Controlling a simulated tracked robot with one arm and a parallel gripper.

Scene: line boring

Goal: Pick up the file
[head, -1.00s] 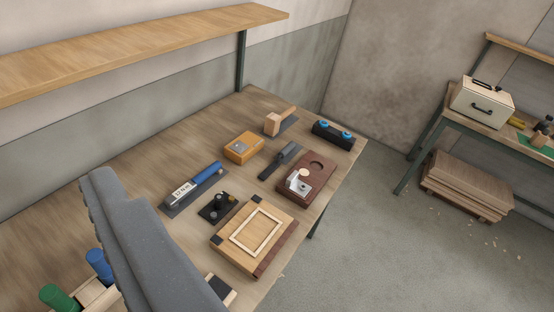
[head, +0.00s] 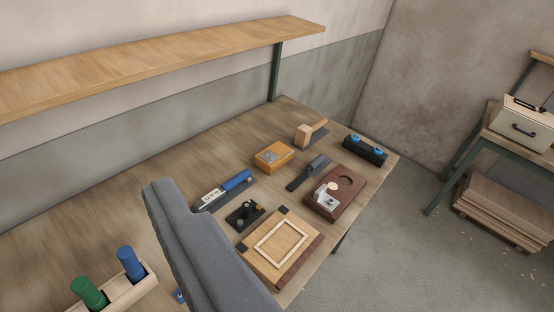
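No thing on the workbench (head: 120,205) is plainly a file. A slim dark grey tool (head: 318,162) with a rounded thicker end lies on a dark strip in the middle of the bench's right half; it may be the file, but it is too small to tell. A blue-handled tool (head: 236,180) with a white label lies on a dark mat left of it. A long grey part of my own arm rises from the lower edge, left of these tools and over the front of the bench. My gripper's fingertips do not show.
A brown block (head: 347,180) with a silver piece, a framed wooden board (head: 297,257), a small black fixture (head: 234,221), a yellow box (head: 264,160), a wooden mallet-like tool (head: 304,134) and a black holder (head: 358,149) crowd the bench. A shelf (head: 150,70) overhangs the back.

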